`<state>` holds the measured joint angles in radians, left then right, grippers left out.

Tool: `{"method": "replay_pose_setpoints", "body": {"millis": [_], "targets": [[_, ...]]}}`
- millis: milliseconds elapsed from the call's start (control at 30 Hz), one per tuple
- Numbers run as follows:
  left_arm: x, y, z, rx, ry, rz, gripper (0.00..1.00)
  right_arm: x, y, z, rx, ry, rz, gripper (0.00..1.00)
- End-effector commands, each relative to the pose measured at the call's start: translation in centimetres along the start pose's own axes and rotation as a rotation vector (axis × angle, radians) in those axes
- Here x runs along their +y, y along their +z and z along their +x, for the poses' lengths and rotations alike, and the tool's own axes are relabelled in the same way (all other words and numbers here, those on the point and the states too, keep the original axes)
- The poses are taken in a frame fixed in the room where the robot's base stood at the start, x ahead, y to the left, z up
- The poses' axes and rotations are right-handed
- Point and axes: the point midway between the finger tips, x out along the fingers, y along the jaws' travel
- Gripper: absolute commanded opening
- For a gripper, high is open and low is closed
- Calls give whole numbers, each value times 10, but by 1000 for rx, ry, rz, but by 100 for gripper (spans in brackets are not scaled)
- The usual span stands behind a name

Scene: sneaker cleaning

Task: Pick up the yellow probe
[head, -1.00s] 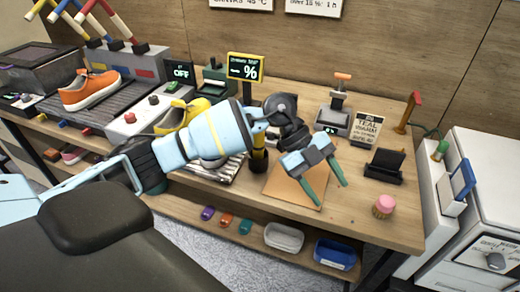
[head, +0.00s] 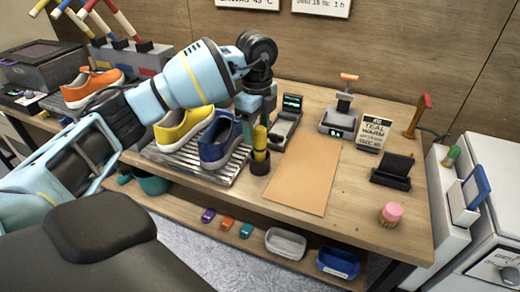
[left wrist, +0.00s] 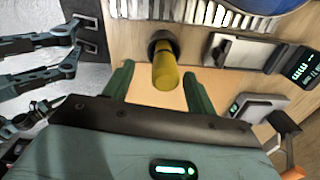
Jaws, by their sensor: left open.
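The yellow probe (head: 260,140) stands upright in a black round holder (head: 260,164) on the workbench, right of the metal rack. My left gripper (head: 256,118) is open and empty, pointing down at the probe's upper end. In the left wrist view the probe (left wrist: 165,72) shows between the two teal fingers (left wrist: 159,80), with a gap on either side. I cannot tell how far the fingers reach down past its top. My right gripper cannot be made out in either view.
The metal rack (head: 190,165) holds a yellow sneaker (head: 183,127) and a blue sneaker (head: 219,140), close left of the probe. A dark meter (head: 287,122) stands close behind right. A bare tan mat (head: 305,175) lies to the right. A pink-topped item (head: 390,213) sits near the right edge.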

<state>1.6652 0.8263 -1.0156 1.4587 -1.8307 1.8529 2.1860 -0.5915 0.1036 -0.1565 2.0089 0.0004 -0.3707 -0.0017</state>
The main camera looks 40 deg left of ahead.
Motion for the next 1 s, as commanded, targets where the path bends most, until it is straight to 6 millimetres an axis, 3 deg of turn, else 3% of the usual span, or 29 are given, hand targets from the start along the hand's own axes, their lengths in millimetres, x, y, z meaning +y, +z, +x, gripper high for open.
{"method": "replay_pose_setpoints", "body": {"millis": [167,533,833,1000], "targets": [[0,0,5,0,0,1,57,1,0,0,-1,1,-1,36],[-8,-2,49,1,0,2,57,1,1,0,-1,1,-3,36],[-8,-2,53,1,-2,2,57,2,1,-1,0,2,-3,36],[-8,-2,53,1,-2,2,36,2,1,-1,0,1,-3,36]]}}
